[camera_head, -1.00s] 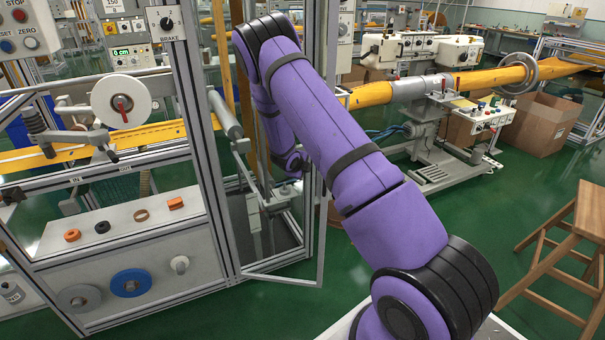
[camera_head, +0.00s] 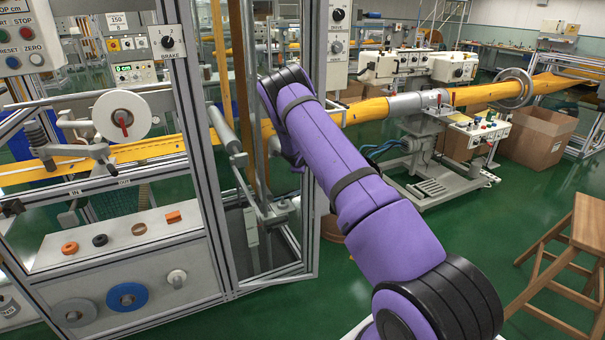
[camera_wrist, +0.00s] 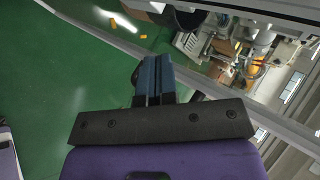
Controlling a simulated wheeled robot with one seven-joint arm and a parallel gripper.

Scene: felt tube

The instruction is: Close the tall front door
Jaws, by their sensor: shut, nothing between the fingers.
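The tall front door (camera_head: 310,120) is a clear panel in a slim aluminium frame on the machine cabinet. Its bottom rail (camera_head: 275,282) runs close along the cabinet base, and its free edge stands near the cabinet's right side. Whether it fully meets the frame I cannot tell. My purple arm reaches up to the door's free edge; my gripper is hidden there in the head view. In the wrist view my gripper (camera_wrist: 152,68) shows blue fingers, shut and empty. A grey frame bar (camera_wrist: 115,45) crosses diagonally beyond them; contact is unclear.
The cabinet's left section holds a white reel (camera_head: 122,115) and a shelf (camera_head: 118,240) with small rings. A wooden stool (camera_head: 575,240) stands at right. A machine on a stand (camera_head: 430,165) and cardboard boxes (camera_head: 535,140) are behind. Green floor between is clear.

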